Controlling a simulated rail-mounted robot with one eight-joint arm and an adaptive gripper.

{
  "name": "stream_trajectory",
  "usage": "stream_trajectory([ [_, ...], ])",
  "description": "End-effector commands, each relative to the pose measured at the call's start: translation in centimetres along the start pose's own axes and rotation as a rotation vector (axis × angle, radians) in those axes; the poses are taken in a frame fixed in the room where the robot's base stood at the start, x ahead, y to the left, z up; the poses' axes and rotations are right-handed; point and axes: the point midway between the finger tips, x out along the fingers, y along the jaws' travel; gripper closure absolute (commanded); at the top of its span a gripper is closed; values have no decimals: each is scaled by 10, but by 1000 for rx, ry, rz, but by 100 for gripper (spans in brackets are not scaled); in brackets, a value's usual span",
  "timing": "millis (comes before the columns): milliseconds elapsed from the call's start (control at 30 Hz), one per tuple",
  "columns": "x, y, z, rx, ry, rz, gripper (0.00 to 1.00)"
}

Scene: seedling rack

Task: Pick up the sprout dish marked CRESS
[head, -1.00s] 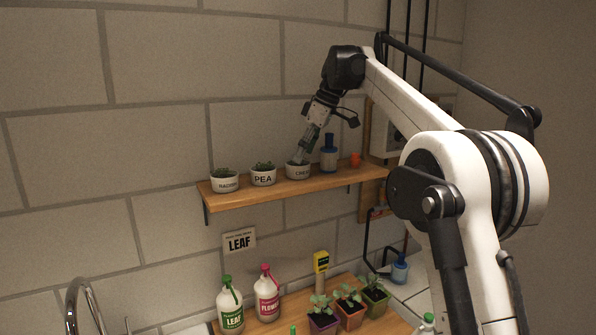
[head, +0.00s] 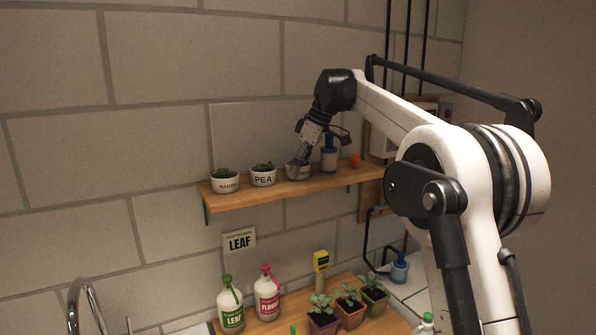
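The CRESS dish (head: 291,174) is a small white bowl on the wooden wall shelf (head: 262,194), at the right of a row of similar dishes. My gripper (head: 298,168) is at this dish and covers most of its front, including the label. I cannot tell whether the fingers touch the dish or how far apart they are. The PEA dish (head: 263,179) stands to its left, and the RADISH dish (head: 225,185) is at the left end; both hold green sprouts.
A blue bottle (head: 329,160) stands close to the right of my gripper, with a small orange item (head: 355,160) beyond it. Below are a LEAF bottle (head: 230,312), a FLOWER bottle (head: 266,298) and potted seedlings (head: 350,309). The wall is close behind the shelf.

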Motion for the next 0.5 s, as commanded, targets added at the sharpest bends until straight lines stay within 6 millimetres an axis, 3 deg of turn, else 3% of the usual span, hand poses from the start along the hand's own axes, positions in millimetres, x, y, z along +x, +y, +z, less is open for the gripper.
stream_trajectory([
  [133,0,0,0,0,0,0,76],
  [500,-4,0,-2,0,0,0,76],
])
